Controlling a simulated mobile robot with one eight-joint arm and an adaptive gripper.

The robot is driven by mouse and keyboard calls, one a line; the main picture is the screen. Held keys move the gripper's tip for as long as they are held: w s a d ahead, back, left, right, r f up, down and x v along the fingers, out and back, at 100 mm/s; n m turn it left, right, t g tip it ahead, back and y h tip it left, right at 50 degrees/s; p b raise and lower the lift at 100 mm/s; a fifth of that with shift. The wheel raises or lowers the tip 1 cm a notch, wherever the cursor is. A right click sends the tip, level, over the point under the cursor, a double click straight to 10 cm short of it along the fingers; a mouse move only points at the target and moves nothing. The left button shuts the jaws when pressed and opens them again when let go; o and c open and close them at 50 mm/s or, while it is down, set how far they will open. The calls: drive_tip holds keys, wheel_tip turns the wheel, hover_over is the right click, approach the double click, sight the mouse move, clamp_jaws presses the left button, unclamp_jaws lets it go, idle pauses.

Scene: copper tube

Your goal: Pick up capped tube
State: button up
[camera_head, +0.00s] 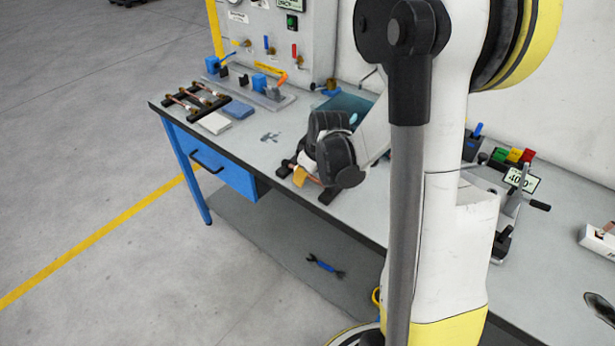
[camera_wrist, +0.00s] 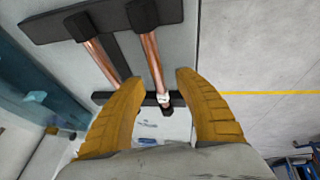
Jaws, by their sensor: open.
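Two copper tubes lie side by side on a black rack (camera_wrist: 45,27) in the wrist view. The right tube (camera_wrist: 152,58) has a pale fitting and a dark end piece near the lower bar. The left tube (camera_wrist: 101,60) is partly hidden behind my left finger. My gripper (camera_wrist: 158,78) is open, its yellow fingers on either side of the right tube's lower end. I cannot tell whether they touch it. In the head view, my gripper (camera_head: 301,178) is low over the rack (camera_head: 329,196) on the bench, and my wrist hides most of the tubes.
Another black rack with copper tubes (camera_head: 195,101) stands at the bench's left end, beside a white block (camera_head: 215,123) and a blue block (camera_head: 238,110). A wall panel with valves rises behind. A lever tool (camera_head: 512,200) stands to the right. A blue tool (camera_head: 325,266) lies below the bench.

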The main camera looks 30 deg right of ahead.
clamp_jaws()
